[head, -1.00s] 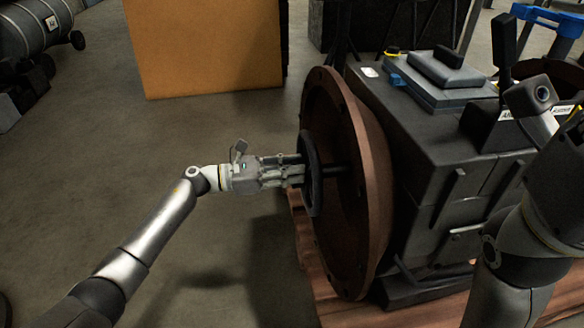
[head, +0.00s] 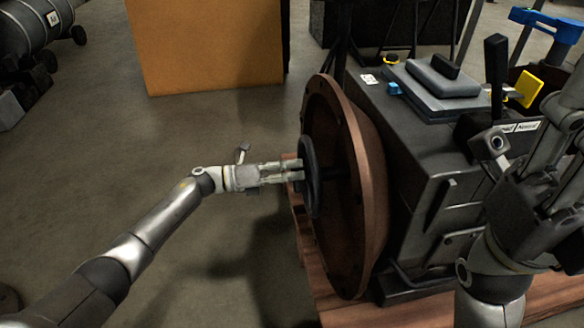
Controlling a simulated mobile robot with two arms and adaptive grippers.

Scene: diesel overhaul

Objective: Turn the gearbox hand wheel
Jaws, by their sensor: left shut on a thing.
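The black hand wheel (head: 311,200) stands on a dark shaft in front of the reddish-brown bell housing flange (head: 372,200) of the grey gearbox (head: 418,150). It is seen nearly edge-on. My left gripper (head: 298,170) comes in from the left and is shut on the wheel's rim, around mid-height. The fingertips are partly hidden against the dark rim. My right gripper (head: 548,185) is close to the camera at the right edge, in front of the gearbox. Its fingers overlap and are partly cut off, so its opening is unclear.
The gearbox stands on a reddish wooden pallet (head: 346,316). A black lever (head: 495,60) rises from the gearbox top. A large orange-brown box (head: 205,45) stands behind on the left. The grey floor left of the wheel is clear.

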